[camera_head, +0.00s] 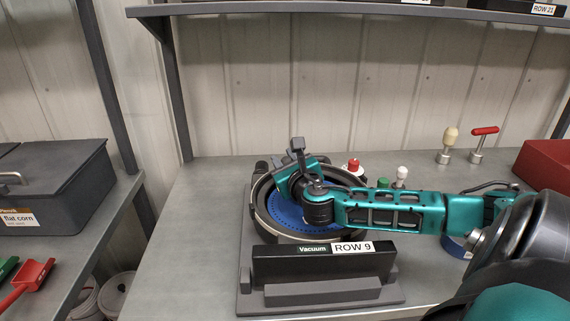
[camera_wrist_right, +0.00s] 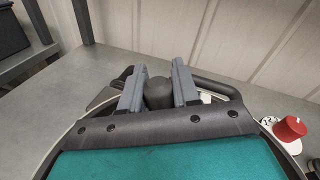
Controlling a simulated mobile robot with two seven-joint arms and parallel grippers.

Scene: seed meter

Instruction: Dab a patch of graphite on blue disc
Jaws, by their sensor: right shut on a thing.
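The blue disc (camera_head: 284,213) lies inside the round dark housing of the seed meter (camera_head: 262,229) on the bench. My right gripper (camera_head: 298,152) is over the disc's far left part, and its arm covers much of the disc. In the right wrist view its two grey fingers (camera_wrist_right: 159,90) are closed on a dark grey rounded thing (camera_wrist_right: 158,95), seen end-on. I cannot tell whether this thing touches the disc. No graphite patch is visible on the part of the disc that shows. My left gripper is not in view.
A black block (camera_head: 290,264) labelled "Vacuum ROW 9" stands in front of the housing. Behind are a red-capped item (camera_head: 354,166), a cream-knobbed tool (camera_head: 450,140) and a red-handled tool (camera_head: 484,138). A red box (camera_head: 545,163) is at right. The bench's left part is clear.

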